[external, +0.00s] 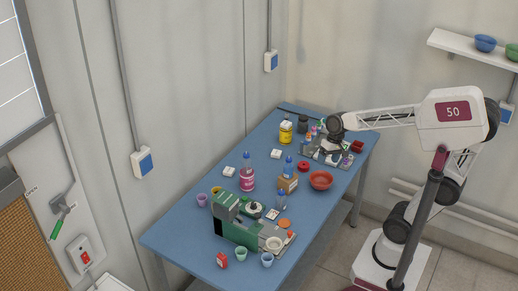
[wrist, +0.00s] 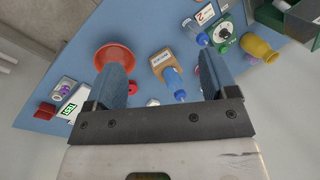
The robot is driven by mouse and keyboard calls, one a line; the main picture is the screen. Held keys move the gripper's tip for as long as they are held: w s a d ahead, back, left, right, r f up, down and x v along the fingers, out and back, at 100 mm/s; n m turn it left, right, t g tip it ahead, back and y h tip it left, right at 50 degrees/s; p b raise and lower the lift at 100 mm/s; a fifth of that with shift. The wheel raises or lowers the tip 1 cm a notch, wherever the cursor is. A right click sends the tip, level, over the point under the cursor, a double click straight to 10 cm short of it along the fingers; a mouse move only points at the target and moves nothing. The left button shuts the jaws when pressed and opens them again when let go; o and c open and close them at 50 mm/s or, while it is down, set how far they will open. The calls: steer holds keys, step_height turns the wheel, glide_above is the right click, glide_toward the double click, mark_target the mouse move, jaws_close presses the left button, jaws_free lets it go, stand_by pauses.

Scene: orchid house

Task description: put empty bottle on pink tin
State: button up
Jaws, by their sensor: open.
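The pink tin (external: 247,182) stands upright near the middle of the blue table in the external view. A blue-capped bottle (external: 247,160) shows directly above it; I cannot tell whether it rests on the tin or stands behind. Another blue-capped bottle (external: 288,164) is at the cardboard box (external: 288,185), also in the wrist view (wrist: 174,79). A third bottle (external: 281,201) stands in front of the box, seen in the wrist view (wrist: 195,31). Which is empty is unclear. My gripper (wrist: 162,75) is open and empty, above the table.
An orange-red bowl (external: 321,180) is right of the box. A yellow tin (external: 286,133) and a dark jar (external: 302,124) stand farther back. A green machine (external: 232,222), small cups and a red can (external: 222,260) crowd the front. Bare tabletop lies at the front left.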

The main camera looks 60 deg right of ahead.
steer(key=s+d+n+t+h, duration=0.1)
steer(key=s+n, duration=0.4)
steer(key=s, duration=0.5)
steer(key=shift+s+d+f+t+h, duration=0.35)
steer(key=shift+d+h, duration=0.25)
steer(key=shift+h, duration=0.5)
